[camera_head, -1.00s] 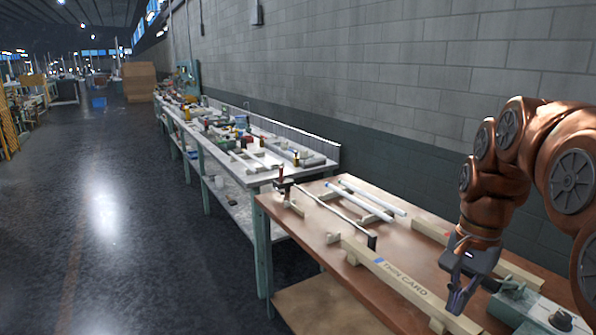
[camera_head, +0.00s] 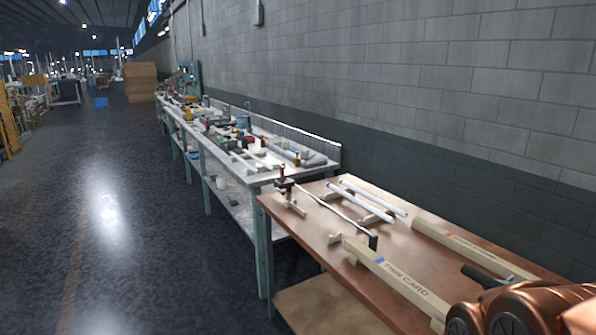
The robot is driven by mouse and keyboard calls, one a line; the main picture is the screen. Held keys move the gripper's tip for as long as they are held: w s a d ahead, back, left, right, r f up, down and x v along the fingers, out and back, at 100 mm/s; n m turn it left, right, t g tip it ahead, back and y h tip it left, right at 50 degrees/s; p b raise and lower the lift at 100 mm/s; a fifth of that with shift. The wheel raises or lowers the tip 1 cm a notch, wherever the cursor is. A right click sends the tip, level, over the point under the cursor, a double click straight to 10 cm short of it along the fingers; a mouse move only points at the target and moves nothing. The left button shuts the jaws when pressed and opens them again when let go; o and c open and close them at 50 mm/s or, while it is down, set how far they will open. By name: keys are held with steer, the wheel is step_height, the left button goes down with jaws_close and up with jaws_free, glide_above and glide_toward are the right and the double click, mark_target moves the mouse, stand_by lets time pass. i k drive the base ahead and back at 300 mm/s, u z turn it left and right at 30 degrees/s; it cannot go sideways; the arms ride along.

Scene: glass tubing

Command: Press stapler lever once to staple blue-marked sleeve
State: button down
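The blue-marked sleeve is a long beige piece (camera_head: 400,282) lettered "THIN CARD", with a blue patch near its far end. It lies along the front of the brown table, and its near end is cut off or hidden at the bottom right. My copper arm covers the bottom right corner. A short dark bar shows just behind the arm; I cannot tell whether it is a lever or part of my gripper. No fingertips show. The grey-green device seen earlier at the right is hidden, and no stapler can be made out.
A second beige sleeve (camera_head: 467,246) with a red mark lies farther back. Two pale tubes (camera_head: 362,207) rest on supports, near a thin rod on a small stand. The brown tabletop (camera_head: 410,247) is bare between the sleeves. A grey wall runs behind.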

mark_target(488, 282)
steer(key=u, duration=1.6)
steer(key=k, duration=0.9)
steer(key=z, duration=1.1)
steer(key=i, duration=0.5)
steer(key=u, duration=0.1)
